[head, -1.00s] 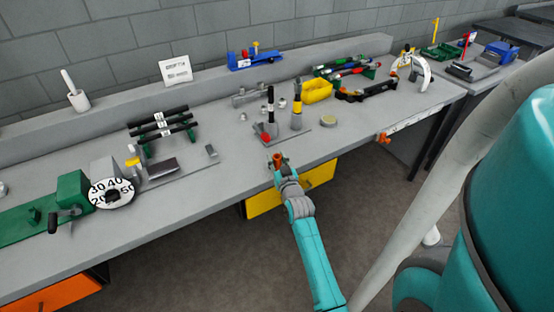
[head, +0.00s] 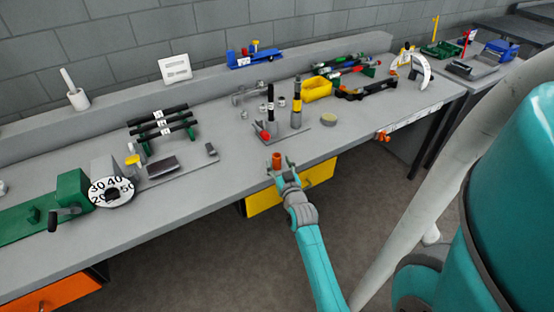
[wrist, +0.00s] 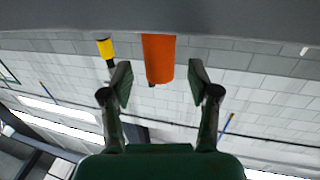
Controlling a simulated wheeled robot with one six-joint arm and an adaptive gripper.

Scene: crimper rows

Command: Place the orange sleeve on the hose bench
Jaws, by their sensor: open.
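The orange sleeve (head: 277,161) stands upright near the front edge of the grey bench (head: 225,178), above the yellow drawer. In the wrist view, which is upside down, the sleeve (wrist: 159,58) meets the grey bench surface (wrist: 70,15) at the top of the picture. My gripper (head: 281,168) is open at the bench's front edge, just on the near side of the sleeve. In the wrist view its fingers (wrist: 160,78) are spread wide to either side of the sleeve, with a gap on both sides. Nothing is held.
Behind the sleeve, a grey plate (head: 292,136) carries two upright tools and a red part. A yellow bin (head: 317,90) stands farther right. A black-barred rack (head: 160,128) and a numbered dial (head: 110,191) are on the left. Bare bench lies left of the sleeve.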

